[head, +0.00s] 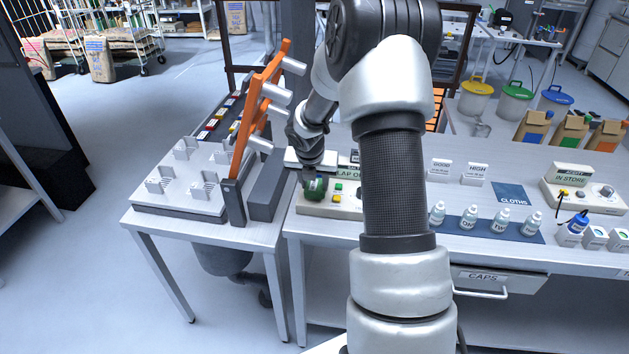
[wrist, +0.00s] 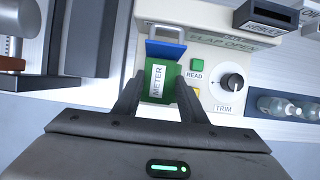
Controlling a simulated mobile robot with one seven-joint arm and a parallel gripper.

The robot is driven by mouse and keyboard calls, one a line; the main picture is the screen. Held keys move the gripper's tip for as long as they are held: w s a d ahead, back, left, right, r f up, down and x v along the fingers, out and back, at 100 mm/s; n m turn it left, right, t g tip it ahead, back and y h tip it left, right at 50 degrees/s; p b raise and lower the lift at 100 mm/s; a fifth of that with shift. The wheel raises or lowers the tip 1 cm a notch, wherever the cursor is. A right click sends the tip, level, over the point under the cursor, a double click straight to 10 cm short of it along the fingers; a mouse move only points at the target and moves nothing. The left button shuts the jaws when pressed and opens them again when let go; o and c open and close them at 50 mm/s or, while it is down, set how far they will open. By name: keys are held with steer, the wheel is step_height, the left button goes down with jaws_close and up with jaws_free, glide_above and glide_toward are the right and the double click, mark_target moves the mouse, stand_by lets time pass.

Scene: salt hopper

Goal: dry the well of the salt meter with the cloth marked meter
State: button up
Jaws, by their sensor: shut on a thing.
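My gripper (wrist: 159,88) is shut on a green cloth (wrist: 160,92) with a white METER label. In the head view the cloth (head: 315,190) is a green bundle below my wrist, over the left end of the salt meter (head: 345,206). The meter (wrist: 208,62) is a pale box with a FLAP OPEN display, a green READ button, a yellow button and a black TRIM knob. Its blue flap (wrist: 166,49) stands just beyond the cloth. The well is hidden; I cannot tell whether the cloth touches it.
An orange rack (head: 262,100) with pegs stands left of the meter. Several bottles (head: 470,220) stand on a blue mat to the right, in front of a bare CLOTHS mat (head: 510,193). An IN STORE unit (head: 575,188) is farther right. My arm hides part of the bench.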

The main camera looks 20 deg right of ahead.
steer(key=shift+f+b, duration=0.4)
steer(key=shift+f, duration=0.25)
stand_by(0.6)
steer(key=shift+r, duration=0.1)
stand_by(1.3)
step_height(320, 180, up, 5)
steer(key=p, duration=0.5)
steer(key=shift+r, duration=0.9)
